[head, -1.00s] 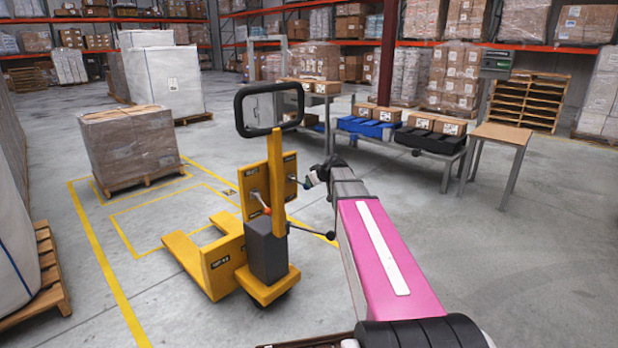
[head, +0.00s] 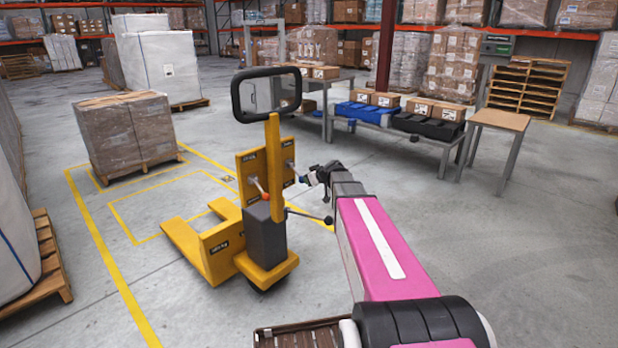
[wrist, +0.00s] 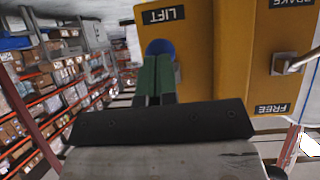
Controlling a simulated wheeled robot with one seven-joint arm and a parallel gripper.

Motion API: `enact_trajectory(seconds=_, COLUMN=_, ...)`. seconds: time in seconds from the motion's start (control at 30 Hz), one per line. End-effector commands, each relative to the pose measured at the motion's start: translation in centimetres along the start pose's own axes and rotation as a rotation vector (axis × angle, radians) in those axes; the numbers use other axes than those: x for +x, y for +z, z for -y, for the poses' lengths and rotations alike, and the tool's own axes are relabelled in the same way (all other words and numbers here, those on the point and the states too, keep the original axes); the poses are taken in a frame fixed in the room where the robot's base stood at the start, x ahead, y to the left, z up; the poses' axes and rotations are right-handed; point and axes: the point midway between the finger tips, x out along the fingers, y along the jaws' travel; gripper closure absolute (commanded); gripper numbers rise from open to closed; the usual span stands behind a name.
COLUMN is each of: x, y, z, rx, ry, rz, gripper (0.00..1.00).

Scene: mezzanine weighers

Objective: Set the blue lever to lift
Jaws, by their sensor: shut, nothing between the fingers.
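The yellow pallet truck (head: 212,254) stands in the middle of the head view. The blue lever's round knob (wrist: 159,47) shows in the wrist view just ahead of my fingertips, close to the LIFT label (wrist: 163,15) on the yellow panel (wrist: 225,60). My gripper (wrist: 156,62) is shut and empty, its green fingers partly covering the knob's lower edge. I cannot tell whether they touch. In the head view my gripper (head: 311,178) is at the right side of the truck's panel. The lever's other labels are hidden.
A metal lever (wrist: 293,64) sits between BRAKE and FREE labels. In the head view, a lever with an orange knob (head: 266,197) and a black-knobbed lever (head: 327,220) are close by. A tall black handle (head: 266,94) rises above.

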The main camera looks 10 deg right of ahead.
Motion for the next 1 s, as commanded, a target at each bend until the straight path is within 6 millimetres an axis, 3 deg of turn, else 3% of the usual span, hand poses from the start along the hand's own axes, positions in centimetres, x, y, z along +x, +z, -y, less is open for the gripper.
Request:
enact_trajectory(seconds=0.73, x=0.65, y=0.54, z=0.04, rx=0.0, ry=-0.002, rz=0.002, gripper=1.0)
enact_trajectory(seconds=1.0, x=-0.13, y=0.16, z=0.6, rx=0.0, ry=-0.001, rz=0.001, gripper=1.0)
